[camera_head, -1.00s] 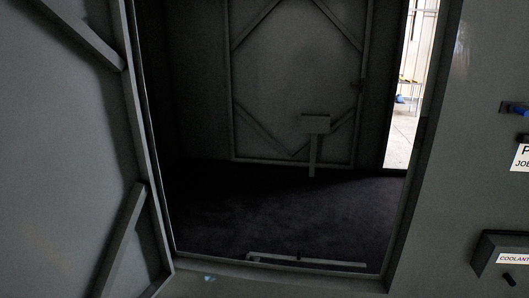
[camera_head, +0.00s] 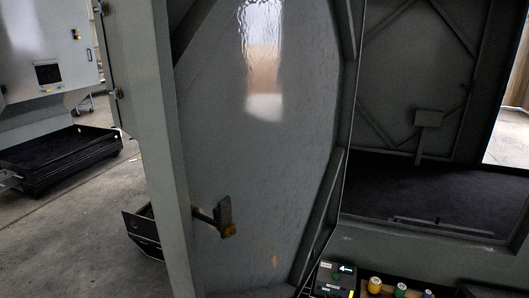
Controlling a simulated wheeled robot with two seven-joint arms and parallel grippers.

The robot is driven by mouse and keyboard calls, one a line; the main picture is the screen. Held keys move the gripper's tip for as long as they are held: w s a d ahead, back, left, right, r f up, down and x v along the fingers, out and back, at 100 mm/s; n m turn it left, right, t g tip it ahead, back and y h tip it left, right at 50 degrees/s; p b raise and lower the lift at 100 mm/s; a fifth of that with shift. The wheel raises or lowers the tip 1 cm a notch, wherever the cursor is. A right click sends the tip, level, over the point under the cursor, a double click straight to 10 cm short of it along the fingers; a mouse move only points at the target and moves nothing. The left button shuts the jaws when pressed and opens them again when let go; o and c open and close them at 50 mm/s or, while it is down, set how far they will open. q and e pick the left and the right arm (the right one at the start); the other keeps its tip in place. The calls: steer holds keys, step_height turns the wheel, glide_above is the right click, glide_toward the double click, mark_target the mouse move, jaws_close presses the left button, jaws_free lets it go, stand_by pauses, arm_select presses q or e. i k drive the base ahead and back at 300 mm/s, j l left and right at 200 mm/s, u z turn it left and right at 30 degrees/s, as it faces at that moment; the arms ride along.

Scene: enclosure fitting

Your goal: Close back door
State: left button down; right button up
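A large grey door (camera_head: 265,170) with a framed, braced inner face stands open in the middle of the head view. A latch-like handle (camera_head: 224,215) with a brownish knob sticks out low on it. The door's right side borders the enclosure opening (camera_head: 400,236). Inside, a second grey panel with diagonal braces (camera_head: 420,75) stands at the back, with a small plate on a post (camera_head: 428,118) before it. I cannot tell which of the two is the back door. Neither of my grippers is in view.
A dark control box (camera_head: 335,280) and several round coloured items, one yellow (camera_head: 374,285), sit at the bottom. At left stand a grey machine (camera_head: 45,70) and a black bin (camera_head: 60,160).

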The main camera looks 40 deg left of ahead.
mark_target(252, 102)
steer(key=j+z, duration=0.1)
steer(key=j, duration=1)
steer(key=j+z, duration=0.15)
steer(key=j, duration=1.45)
